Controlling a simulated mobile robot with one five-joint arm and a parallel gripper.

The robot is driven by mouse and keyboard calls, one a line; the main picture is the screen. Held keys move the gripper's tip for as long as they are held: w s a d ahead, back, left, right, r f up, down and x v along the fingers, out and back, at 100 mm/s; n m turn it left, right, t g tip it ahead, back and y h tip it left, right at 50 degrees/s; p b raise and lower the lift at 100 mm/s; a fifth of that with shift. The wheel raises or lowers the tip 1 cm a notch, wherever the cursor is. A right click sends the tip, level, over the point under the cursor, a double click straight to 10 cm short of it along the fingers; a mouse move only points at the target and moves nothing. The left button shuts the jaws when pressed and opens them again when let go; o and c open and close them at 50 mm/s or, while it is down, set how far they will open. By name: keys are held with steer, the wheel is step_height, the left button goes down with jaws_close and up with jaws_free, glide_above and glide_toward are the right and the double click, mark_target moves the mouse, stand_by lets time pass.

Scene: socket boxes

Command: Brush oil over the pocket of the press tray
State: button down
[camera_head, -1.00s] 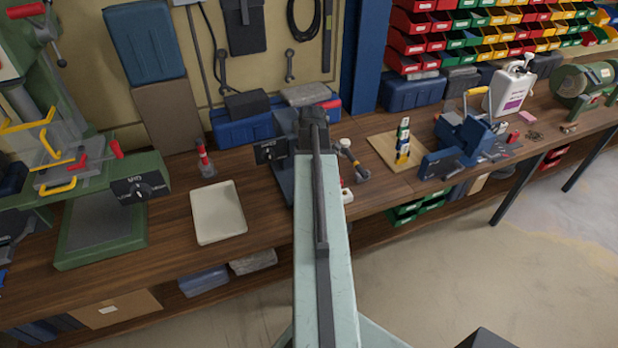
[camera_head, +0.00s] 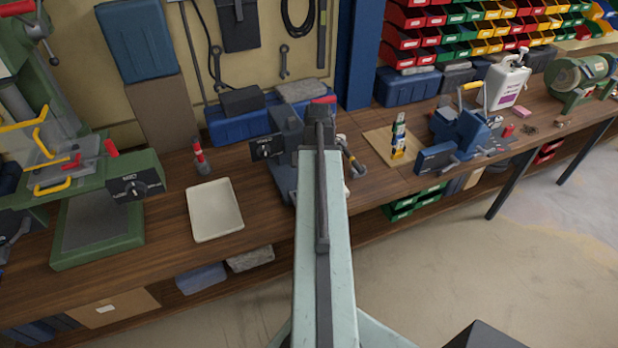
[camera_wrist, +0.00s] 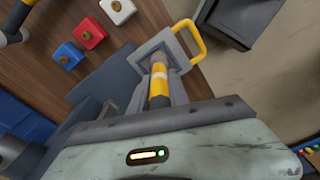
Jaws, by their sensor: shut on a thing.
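In the wrist view my gripper (camera_wrist: 158,94) is shut on a brush handle (camera_wrist: 159,72), dark with a yellow and a white band. The handle points away from me, over or against a grey square frame with a yellow loop handle (camera_wrist: 190,38), which looks like the press tray. The brush's far end and the pocket are mostly hidden, so contact cannot be told. A blue-grey plate (camera_wrist: 107,72), likely the press base, lies beside it. In the head view the dark press (camera_head: 284,150) stands behind my arm, which hides most of the gripper.
A cream tray (camera_head: 214,209) is left of the press. A blue vise (camera_head: 462,135) stands right. The bench's front edge and open floor are close.

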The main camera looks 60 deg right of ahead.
steer(key=shift+s, duration=0.2)
steer(key=shift+w+a, duration=0.3)
steer(key=shift+a, duration=0.25)
steer(key=shift+w+a, duration=0.3)
steer(key=shift+a, duration=0.25)
stand_by(1.9)
